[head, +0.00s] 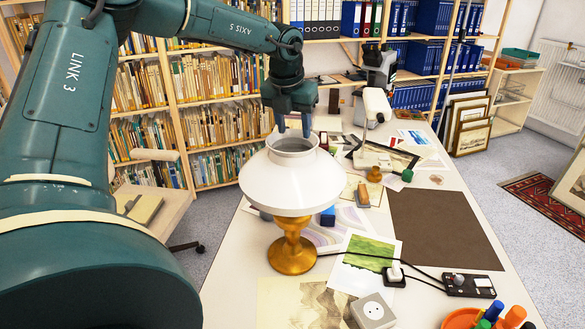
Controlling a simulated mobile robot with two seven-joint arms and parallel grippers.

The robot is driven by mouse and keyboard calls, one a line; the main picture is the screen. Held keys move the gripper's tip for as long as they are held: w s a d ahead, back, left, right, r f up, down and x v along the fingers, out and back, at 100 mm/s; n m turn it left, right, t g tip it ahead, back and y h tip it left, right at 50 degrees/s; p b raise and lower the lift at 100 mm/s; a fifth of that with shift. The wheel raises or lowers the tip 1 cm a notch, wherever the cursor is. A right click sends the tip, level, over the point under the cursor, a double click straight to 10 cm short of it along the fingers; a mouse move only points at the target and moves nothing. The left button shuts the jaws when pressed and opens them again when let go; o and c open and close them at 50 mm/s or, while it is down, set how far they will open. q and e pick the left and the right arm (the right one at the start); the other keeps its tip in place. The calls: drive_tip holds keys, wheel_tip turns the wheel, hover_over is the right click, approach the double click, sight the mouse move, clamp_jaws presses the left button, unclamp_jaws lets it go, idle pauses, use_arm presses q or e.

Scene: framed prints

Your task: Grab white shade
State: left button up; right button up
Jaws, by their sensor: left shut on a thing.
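The white shade (292,180) sits upright over a golden lamp base (291,248) on the table. Its narrow neck with an open top faces up. My left gripper (293,128) comes down from above at the neck's far rim and is shut on the white shade. The exact finger contact at the rim is hard to make out. No gap shows between the shade and the golden base; whether they touch inside is hidden. My right gripper is not in view.
A microscope (380,65) stands at the far end. Bookshelves line the back.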

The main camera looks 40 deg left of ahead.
use_arm(q)
clamp_jaws()
drive_tip(key=shift+w+r, duration=0.1)
drive_tip(key=shift+r, duration=0.1)
idle(0.3)
